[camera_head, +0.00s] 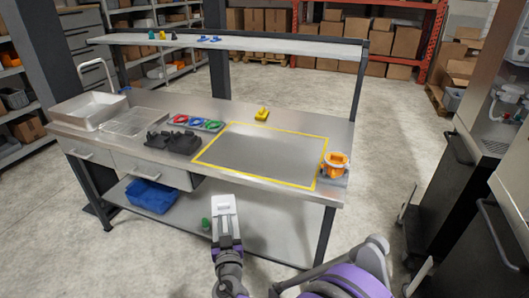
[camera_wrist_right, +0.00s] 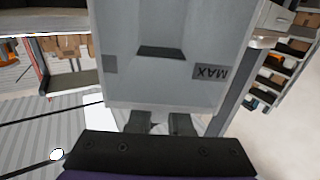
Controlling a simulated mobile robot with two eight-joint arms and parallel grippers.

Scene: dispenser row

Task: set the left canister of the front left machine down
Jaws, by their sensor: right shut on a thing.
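A pale grey-white canister (camera_head: 223,213) is held in front of the workbench's near edge in the head view. In the right wrist view the canister (camera_wrist_right: 170,90) fills the upper middle, with an upside-down "MAX" label. My right gripper (camera_head: 228,243) is shut on the canister from the near side; its dark fingers (camera_wrist_right: 160,122) meet the canister's near end in the right wrist view. The steel workbench (camera_head: 345,135) has a yellow-outlined area (camera_head: 262,155), bare inside, beyond and to the right of the canister. My left gripper is not in view.
An orange item (camera_head: 335,164) stands at the outlined area's right corner, and a yellow item (camera_head: 262,114) behind it. Dark cabinets (camera_head: 445,180) with a white machine (camera_head: 509,95) stand right.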

